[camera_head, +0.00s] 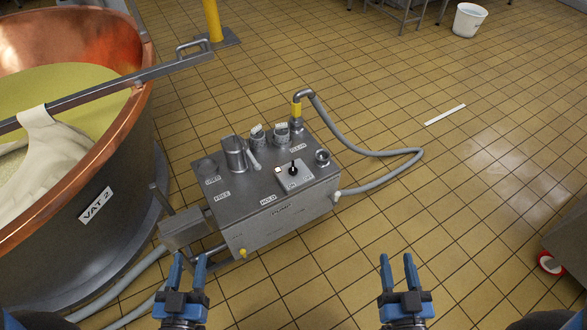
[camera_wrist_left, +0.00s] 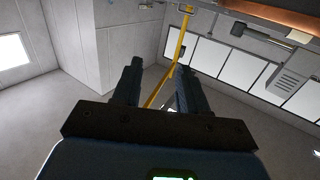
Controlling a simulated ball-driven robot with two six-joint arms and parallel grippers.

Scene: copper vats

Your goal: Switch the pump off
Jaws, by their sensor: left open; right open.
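The pump (camera_head: 280,220) is a grey metal box standing on the tiled floor, right of the copper vat. On its top is a light switch plate (camera_head: 293,177) with a black knob (camera_head: 292,168); the knob's setting is too small to read. My left gripper (camera_head: 188,270) is open and empty, in front of the pump's lower left. In the left wrist view its fingers (camera_wrist_left: 155,85) point at walls and a yellow post, with no pump in sight. My right gripper (camera_head: 398,270) is open and empty, in front of the pump and to its right.
A copper vat (camera_head: 125,130) labelled VAT 2 stands at the left with a metal bar across it. Metal cups (camera_head: 236,153) stand on the pump top. A grey hose (camera_head: 385,152) loops over the floor to the right. A white bucket (camera_head: 467,20) stands far back. Floor right is mostly clear.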

